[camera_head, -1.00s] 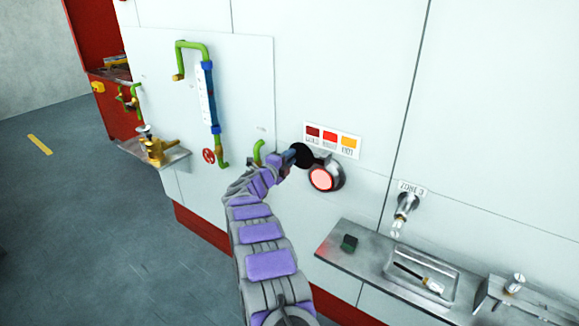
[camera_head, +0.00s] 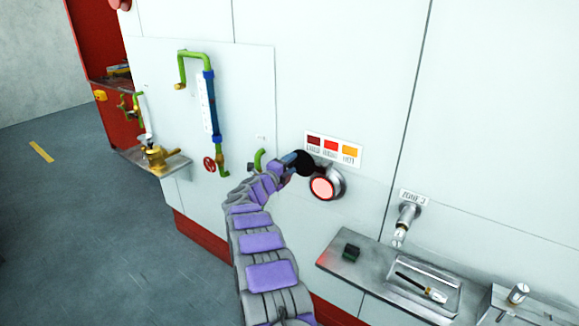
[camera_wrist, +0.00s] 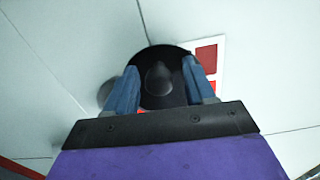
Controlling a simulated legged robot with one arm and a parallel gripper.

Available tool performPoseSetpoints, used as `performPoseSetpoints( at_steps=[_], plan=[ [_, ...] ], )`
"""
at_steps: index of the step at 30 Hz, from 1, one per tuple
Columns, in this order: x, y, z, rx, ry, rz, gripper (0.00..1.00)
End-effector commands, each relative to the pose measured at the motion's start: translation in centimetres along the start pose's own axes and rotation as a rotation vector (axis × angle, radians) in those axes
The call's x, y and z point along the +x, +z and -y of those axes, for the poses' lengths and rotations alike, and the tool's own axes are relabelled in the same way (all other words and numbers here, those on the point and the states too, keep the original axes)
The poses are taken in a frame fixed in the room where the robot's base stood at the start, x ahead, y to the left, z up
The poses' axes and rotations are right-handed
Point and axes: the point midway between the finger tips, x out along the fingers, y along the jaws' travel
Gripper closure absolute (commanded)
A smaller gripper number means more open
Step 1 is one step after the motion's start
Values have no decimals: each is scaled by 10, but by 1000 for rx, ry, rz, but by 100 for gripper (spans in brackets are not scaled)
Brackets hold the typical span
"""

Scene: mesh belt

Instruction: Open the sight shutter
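The sight shutter is a black disc (camera_head: 304,163) with a raised centre knob. In the head view it sits up and left of a round metal sight port (camera_head: 323,188), whose red glowing face shows largely uncovered. In the wrist view the shutter disc (camera_wrist: 160,97) lies between and behind my two blue fingers. My gripper (camera_wrist: 160,68) is open, with one finger on each side of the knob and gaps visible between fingers and knob. Whether the fingers touch the disc cannot be told. In the head view my gripper (camera_head: 297,160) is at the disc, partly hidden by my arm.
A colour chart (camera_head: 334,149) is on the wall just above the port. Green and blue piping (camera_head: 209,105) with a red handwheel (camera_head: 209,164) is at left.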

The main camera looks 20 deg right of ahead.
Motion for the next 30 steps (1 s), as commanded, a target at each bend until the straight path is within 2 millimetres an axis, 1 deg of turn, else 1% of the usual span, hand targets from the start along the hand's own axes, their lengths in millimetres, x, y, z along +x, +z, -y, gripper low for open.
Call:
performPoseSetpoints(
  at_steps=[8,11,14,17,23,26,30],
  plan=[
    [-2,0,-1,-1,1,0,46],
    [-8,0,-1,-3,3,-1,46],
    [-19,0,0,-2,2,-1,46],
    [-32,1,0,-3,4,3,46],
    [-66,1,-1,-5,4,3,46],
    [-85,2,0,-2,2,2,46],
    [-116,2,0,-2,3,4,46]
  ],
)
